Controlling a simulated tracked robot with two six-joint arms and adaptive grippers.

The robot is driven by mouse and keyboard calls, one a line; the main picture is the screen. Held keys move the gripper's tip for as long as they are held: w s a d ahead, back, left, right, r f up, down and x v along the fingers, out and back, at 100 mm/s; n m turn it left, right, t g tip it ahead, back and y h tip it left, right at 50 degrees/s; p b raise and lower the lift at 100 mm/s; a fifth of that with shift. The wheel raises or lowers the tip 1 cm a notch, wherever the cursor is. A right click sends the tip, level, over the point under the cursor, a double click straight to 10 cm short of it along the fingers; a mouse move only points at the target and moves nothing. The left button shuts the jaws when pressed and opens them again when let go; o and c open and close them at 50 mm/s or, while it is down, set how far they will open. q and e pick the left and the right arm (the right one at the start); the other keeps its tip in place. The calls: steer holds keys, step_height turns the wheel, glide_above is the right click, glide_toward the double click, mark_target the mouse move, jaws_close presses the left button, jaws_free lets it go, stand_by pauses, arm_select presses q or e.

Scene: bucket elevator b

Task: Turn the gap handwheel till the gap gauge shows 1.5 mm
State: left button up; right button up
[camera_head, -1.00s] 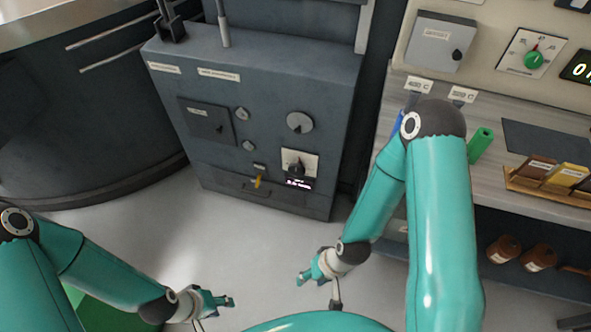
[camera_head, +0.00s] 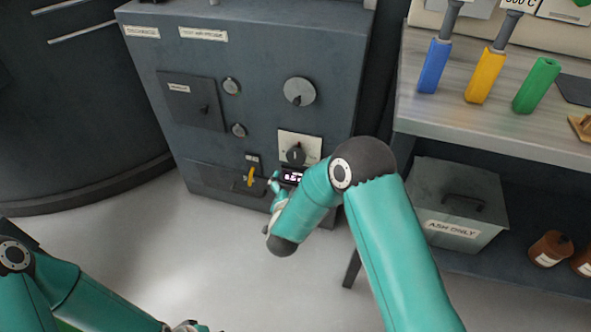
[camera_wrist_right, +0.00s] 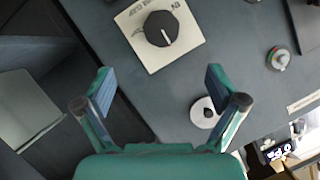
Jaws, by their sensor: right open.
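A round grey disc with a dark grip (camera_head: 299,92), which looks like the handwheel, is on the front of the dark cabinet. In the right wrist view, the disc (camera_wrist_right: 203,110) is partly covered by a finger. Below it is a black knob on a white plate (camera_head: 296,150). In the wrist view, my right gripper (camera_wrist_right: 158,74) is open and empty, below the knob (camera_wrist_right: 161,28). My left gripper (camera_head: 187,327) is mostly cut off at the bottom edge.
A bench (camera_head: 480,120) and an ash box (camera_head: 455,205) stand at right. The floor in front is clear.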

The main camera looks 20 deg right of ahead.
mark_target(295, 159)
steer(key=b+x, duration=0.1)
steer(key=x, duration=0.4)
steer(key=b+x, duration=0.1)
steer(key=x, duration=0.5)
steer(key=b+x, duration=0.1)
steer(key=x, duration=0.5)
steer(key=shift+w+r, duration=0.15)
steer(key=shift+r, duration=0.2)
steer(key=c, duration=1.1)
